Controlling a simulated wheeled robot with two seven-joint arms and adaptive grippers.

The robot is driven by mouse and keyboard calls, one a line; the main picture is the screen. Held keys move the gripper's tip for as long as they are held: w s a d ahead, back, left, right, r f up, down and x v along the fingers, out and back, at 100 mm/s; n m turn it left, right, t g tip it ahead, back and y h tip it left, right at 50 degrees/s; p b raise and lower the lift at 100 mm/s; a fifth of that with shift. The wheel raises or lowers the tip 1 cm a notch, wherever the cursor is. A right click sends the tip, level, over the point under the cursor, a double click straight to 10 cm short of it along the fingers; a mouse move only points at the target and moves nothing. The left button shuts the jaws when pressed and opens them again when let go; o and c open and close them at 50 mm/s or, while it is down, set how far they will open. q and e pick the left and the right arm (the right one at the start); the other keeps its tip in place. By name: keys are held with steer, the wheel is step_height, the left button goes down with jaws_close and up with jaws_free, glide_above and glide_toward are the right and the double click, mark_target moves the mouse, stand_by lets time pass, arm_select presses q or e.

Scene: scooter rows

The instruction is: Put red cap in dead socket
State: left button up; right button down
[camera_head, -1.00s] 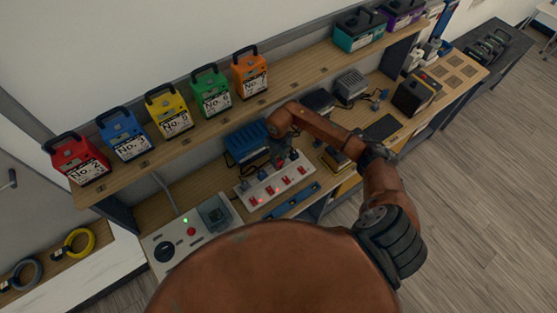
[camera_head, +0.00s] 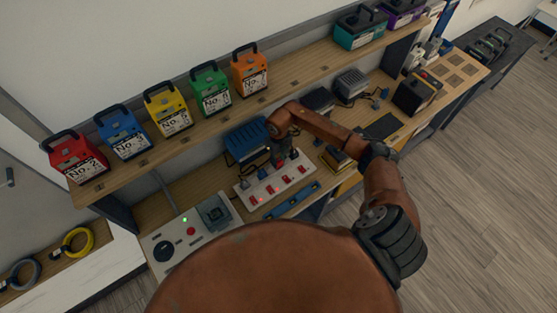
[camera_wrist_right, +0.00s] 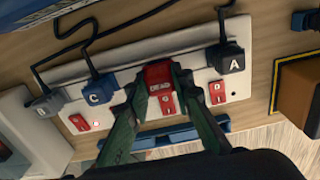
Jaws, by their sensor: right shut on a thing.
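The red cap (camera_wrist_right: 158,74) is between the fingertips of my right gripper (camera_wrist_right: 158,84), which is shut on it. In the head view, my right gripper (camera_head: 283,159) points down at the strip (camera_head: 262,198). My left gripper is out of view.
Red switches (camera_wrist_right: 217,92) line the strip's front. A dark plug (camera_wrist_right: 46,105) stands at its left end, with black cables behind. A blue case (camera_head: 246,142) stands behind the strip, a blue bar (camera_head: 292,201) in front, and a grey control panel (camera_head: 190,240) at left.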

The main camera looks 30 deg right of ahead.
steer(key=shift+f+b, duration=0.35)
steer(key=shift+f, duration=0.15)
steer(key=c, duration=1.6)
jaws_free()
